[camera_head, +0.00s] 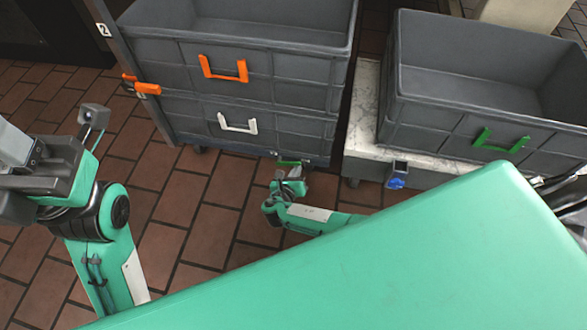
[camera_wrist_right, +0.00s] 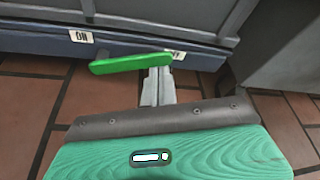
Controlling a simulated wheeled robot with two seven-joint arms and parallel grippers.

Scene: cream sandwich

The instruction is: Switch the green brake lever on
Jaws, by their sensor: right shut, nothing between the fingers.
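The green brake lever (camera_wrist_right: 130,64) is a flat green bar low on the front of the cart. In the right wrist view it lies just above and left of my right gripper's grey fingers (camera_wrist_right: 158,80), its right end overlapping their tips; whether they touch I cannot tell. The lever also shows small in the head view (camera_head: 288,163), at the foot of the cart. My right gripper (camera_head: 289,178) is shut and empty, right below it. A white ON label (camera_wrist_right: 81,37) is left of the lever; a second label (camera_wrist_right: 175,54) is partly hidden.
Grey crates with an orange handle (camera_head: 223,69) and a white handle (camera_head: 238,123) are stacked on the cart. A grey crate with a green handle (camera_head: 500,141) stands right on a marble-topped platform (camera_head: 358,130) with a blue part (camera_head: 396,183). Brick floor (camera_head: 165,205) is clear between my arms.

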